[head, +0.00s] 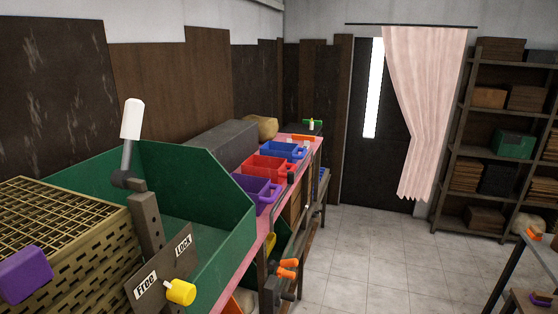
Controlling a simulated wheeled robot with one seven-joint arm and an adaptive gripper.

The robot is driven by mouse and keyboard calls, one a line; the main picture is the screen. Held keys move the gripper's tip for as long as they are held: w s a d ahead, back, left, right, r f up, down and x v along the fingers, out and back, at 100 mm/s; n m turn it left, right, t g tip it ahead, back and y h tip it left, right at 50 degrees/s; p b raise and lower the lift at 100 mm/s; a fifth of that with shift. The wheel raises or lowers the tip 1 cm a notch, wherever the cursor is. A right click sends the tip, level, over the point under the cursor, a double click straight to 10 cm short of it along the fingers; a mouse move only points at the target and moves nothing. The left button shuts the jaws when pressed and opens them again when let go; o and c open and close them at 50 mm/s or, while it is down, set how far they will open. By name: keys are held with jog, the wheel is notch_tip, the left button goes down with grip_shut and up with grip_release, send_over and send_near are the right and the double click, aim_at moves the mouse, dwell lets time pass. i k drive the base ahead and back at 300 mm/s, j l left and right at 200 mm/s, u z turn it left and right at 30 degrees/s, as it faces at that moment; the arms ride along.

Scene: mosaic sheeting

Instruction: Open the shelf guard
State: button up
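I cannot tell for certain which part is the shelf guard. A thin dark rail (292,183) runs along the front of the pink-edged shelf that holds the bins, and it may be the guard. A purple bin (256,192), a red bin (268,168) and a blue bin (287,150) stand behind it. At the back right stands a tall open rack (452,150) with boxes on its shelves, and I see no clear guard across it. My gripper is not in view.
At the near left are a green hopper (222,210), a white-handled lever (131,120), a yellow knob (181,292) by a "Free/Lock" plate, and a tan grid crate (95,245). Orange-handled parts (288,264) stick out from the bench. The tiled floor (370,260) is clear in the middle.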

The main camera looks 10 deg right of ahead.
aim_at(291, 177)
jog(key=i+j, duration=0.2)
jog(key=i, duration=0.3)
jog(key=i+j+u, duration=0.15)
jog(key=i, duration=0.35)
